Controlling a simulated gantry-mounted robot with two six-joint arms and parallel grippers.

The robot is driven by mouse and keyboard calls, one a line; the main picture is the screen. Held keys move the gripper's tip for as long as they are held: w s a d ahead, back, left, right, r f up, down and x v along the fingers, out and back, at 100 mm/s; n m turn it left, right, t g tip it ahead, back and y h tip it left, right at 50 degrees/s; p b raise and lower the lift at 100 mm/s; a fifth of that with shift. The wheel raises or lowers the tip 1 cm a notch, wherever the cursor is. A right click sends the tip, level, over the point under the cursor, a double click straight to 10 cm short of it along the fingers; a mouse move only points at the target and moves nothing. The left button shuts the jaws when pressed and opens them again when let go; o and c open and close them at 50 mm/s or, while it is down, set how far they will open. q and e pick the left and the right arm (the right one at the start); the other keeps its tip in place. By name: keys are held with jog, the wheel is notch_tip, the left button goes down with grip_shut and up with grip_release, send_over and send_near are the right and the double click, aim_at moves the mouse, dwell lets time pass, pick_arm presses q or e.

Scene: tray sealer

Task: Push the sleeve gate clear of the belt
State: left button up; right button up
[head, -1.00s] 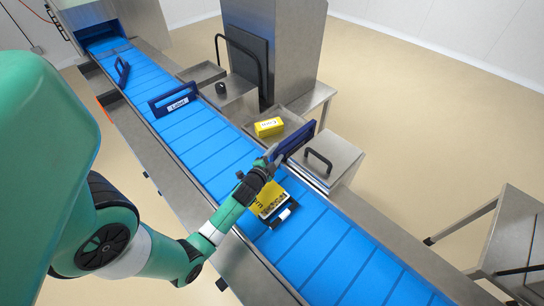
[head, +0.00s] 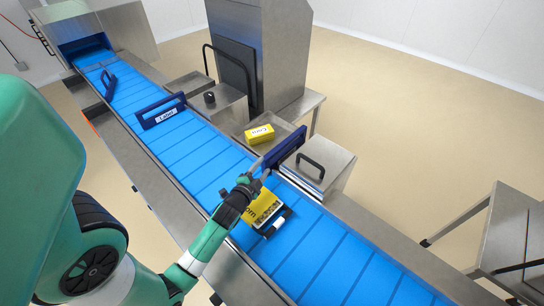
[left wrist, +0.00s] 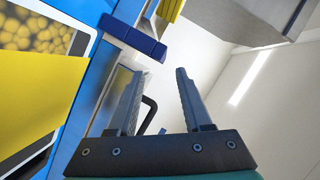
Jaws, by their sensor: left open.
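The sleeve gate, a dark blue bar (head: 285,147), stands at the right side of the belt (head: 345,250). It points outward from the belt, with its near end about at the belt's edge. A blue bar (left wrist: 132,38), apparently this gate, shows beyond the fingers in the left wrist view. My left gripper (head: 263,165) is open over the belt, its fingertips close to the gate's near end; I cannot tell whether they touch. The open, empty fingers (left wrist: 155,90) show in the left wrist view. My right gripper is not in view.
A tray with a yellow sleeve (head: 264,207) sits on the belt below my left gripper. A gate marked Label (head: 162,114) spans the belt upstream, with another blue gate (head: 108,84) farther back. A yellow box (head: 260,134) and a handled metal box (head: 320,160) flank the belt.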

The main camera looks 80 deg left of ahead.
aim_at(272, 155)
pick_arm(q)
jog(key=b+x, duration=0.2)
jog(key=x, duration=0.8)
jog(key=shift+w+a+f, duration=0.15)
jog(key=shift+w+a, duration=0.1)
jog(key=shift+a, duration=0.05)
grip_shut()
dwell(0.8)
